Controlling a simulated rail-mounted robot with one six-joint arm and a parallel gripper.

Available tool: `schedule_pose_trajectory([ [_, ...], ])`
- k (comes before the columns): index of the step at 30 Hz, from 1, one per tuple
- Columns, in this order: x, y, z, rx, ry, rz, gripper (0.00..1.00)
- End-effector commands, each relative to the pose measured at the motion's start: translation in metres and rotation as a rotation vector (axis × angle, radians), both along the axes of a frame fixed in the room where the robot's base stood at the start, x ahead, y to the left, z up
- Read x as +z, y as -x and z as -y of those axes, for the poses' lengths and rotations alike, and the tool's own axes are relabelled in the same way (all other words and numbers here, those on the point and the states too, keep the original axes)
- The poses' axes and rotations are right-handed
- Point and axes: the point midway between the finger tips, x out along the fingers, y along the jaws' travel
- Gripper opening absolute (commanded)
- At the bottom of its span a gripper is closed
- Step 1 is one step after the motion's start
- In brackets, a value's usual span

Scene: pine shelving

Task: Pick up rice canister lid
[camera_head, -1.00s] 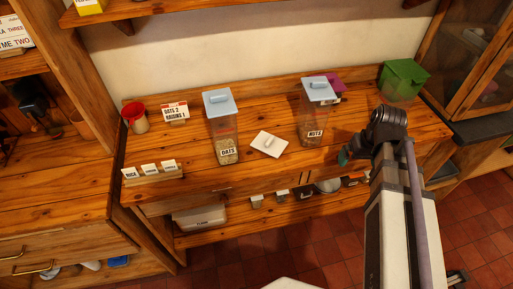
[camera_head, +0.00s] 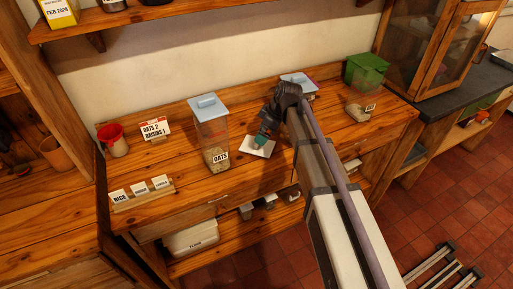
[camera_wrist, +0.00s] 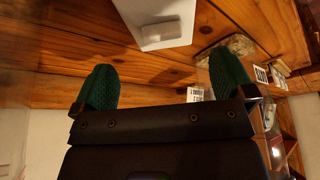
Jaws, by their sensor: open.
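A flat white lid (camera_head: 264,151) with a raised handle lies on the wooden counter, just right of the OATS canister. It fits the task's lid, but no label shows on it. My gripper (camera_head: 265,139) is over the lid's upper part and hides some of it; I cannot tell if it touches. In the wrist view the lid (camera_wrist: 178,24) and its pale handle are beyond my fingertips. My gripper (camera_wrist: 164,68) has its two green pads wide apart, with nothing between them. I cannot identify the rice canister; a RICE card (camera_head: 119,196) stands at the front left.
The OATS canister (camera_head: 213,135) with a blue lid stands close left of my gripper. Another blue-lidded canister (camera_head: 297,79) is partly behind my arm. A green-lidded canister (camera_head: 366,71) stands at the right. A red-topped jar (camera_head: 112,138) and a card stand left. A shelf hangs above.

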Motion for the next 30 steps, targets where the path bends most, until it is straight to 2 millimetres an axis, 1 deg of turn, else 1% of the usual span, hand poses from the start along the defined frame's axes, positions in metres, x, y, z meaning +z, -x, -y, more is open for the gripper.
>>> schedule_pose_trajectory([
  [1,-0.014,-0.001,-0.003,0.000,0.000,0.000,1.00],
  [3,-0.022,-0.002,-0.006,-0.001,0.001,-0.001,1.00],
  [6,-0.019,-0.002,-0.007,-0.003,0.001,-0.001,1.00],
  [8,-0.023,-0.002,-0.008,-0.003,0.001,-0.001,1.00],
  [15,-0.067,-0.007,-0.024,-0.001,0.002,-0.001,1.00],
  [17,-0.070,-0.007,-0.027,-0.003,0.001,-0.001,1.00],
  [23,-0.065,-0.007,-0.027,-0.004,0.001,-0.002,1.00],
  [30,-0.065,-0.007,-0.027,-0.003,0.001,-0.001,0.77],
])
